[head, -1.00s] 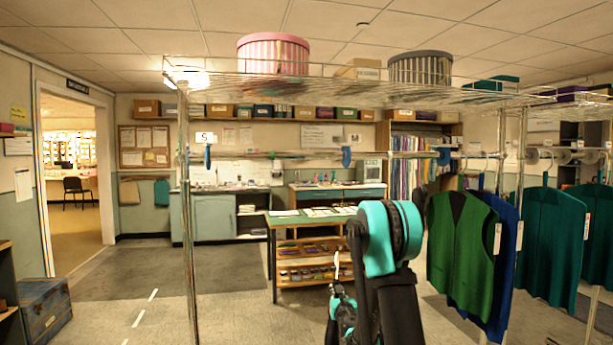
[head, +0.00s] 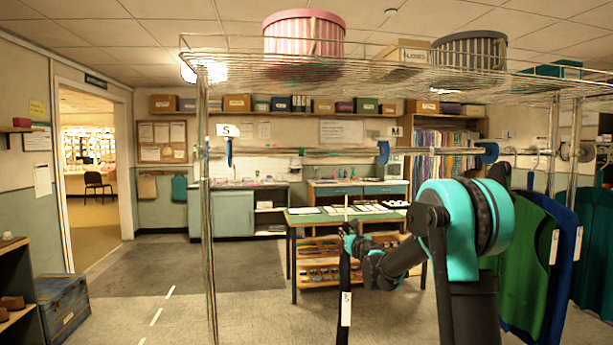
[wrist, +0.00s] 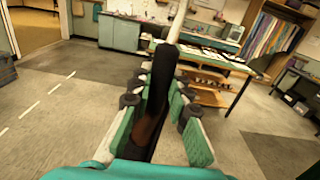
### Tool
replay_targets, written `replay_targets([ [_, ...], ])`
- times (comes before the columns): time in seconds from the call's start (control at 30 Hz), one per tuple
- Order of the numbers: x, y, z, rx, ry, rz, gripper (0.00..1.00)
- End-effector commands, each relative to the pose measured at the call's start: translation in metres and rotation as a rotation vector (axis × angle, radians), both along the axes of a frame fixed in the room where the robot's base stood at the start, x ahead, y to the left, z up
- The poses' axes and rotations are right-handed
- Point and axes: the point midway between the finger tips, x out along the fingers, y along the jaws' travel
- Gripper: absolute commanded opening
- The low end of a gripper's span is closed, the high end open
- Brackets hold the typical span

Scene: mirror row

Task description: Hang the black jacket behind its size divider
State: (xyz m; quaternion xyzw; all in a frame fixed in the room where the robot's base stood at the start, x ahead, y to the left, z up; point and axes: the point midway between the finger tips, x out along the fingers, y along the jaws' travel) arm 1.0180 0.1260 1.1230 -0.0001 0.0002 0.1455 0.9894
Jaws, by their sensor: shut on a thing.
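My gripper (head: 352,243) is shut on the black jacket (head: 345,275), which hangs edge-on as a thin dark strip with a white tag. A pale hanger hook rises above the gripper. In the wrist view the jacket's dark top (wrist: 162,75) lies between the teal fingers (wrist: 158,100). The jacket is below the rail (head: 300,153) and appears apart from it. A divider marked S (head: 228,131) is at the rail's left. A blue divider (head: 383,152) is near the middle, close to a sign marked M. Another blue divider (head: 489,152) is farther right.
Green (head: 520,250) and blue (head: 563,270) garments hang at the right, partly behind my arm. A wire shelf (head: 350,75) above the rail holds a pink round box (head: 303,33) and others. A chrome post (head: 206,210) stands left. The rail between S and the middle divider is bare.

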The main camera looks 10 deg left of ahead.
Motion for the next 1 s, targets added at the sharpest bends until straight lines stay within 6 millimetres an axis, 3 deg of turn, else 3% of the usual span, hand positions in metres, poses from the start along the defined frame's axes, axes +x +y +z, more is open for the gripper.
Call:
replay_targets([
  [0.03,-0.001,0.015,0.02,0.0,0.0,0.026,0.0],
  [0.2,-0.007,0.058,0.08,0.0,0.0,0.1,0.0],
  [0.5,-0.039,0.119,0.178,0.0,0.0,0.218,0.0],
  [0.73,-0.06,0.14,0.219,0.0,-0.001,0.265,0.0],
  [1.0,-0.069,0.145,0.231,0.0,-0.001,0.28,0.0],
])
